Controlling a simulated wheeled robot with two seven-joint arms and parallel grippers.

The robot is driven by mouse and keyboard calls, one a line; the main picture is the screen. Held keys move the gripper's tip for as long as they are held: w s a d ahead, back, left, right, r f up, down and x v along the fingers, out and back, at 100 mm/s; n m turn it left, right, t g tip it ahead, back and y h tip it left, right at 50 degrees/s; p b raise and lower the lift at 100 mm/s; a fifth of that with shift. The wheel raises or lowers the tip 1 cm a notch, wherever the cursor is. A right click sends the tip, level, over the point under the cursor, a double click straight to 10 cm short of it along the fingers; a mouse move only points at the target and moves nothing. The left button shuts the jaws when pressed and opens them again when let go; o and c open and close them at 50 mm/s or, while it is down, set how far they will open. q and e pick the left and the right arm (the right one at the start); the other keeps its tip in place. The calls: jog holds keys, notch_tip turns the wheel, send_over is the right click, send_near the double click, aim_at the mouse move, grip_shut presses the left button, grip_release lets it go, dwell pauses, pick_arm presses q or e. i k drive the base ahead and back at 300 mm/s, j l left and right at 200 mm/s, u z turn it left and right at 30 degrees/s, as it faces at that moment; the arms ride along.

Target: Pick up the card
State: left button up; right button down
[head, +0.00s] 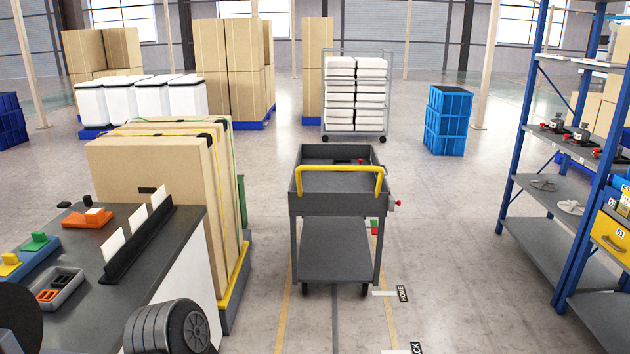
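Three white cards stand upright, slightly tilted, in a slotted black rack (140,243) on the dark-topped table at the left. The near card (114,244) is at the rack's front end, the middle card (139,219) is behind it, and the far card (158,198) is at the back end. Their lower edges are hidden in the rack. I cannot tell which one is the task's card. Neither of my grippers is in view.
The table (75,222) also holds an orange holder (87,220), a green block (38,241) and a grey bin (55,288). Strapped cartons (150,165) stand behind it. A grey cart (335,245) stands mid-floor, and blue shelving (535,130) at the right. Floor between cart and shelving is clear.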

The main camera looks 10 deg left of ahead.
aim_at(158, 198)
jog(key=i+u, duration=0.2)
jog(key=i, duration=0.45)
jog(key=i+u, duration=0.2)
jog(key=i, duration=0.45)
jog(key=i+l+u, duration=0.1)
jog(key=i+u, duration=0.15)
jog(key=i, duration=0.4)
jog(key=i+l+u, duration=0.25)
jog(key=i+u, duration=0.2)
jog(key=i, duration=0.2)
jog(key=i+l+u, duration=0.45)
jog(key=i+l, duration=0.05)
jog(key=i, duration=0.1)
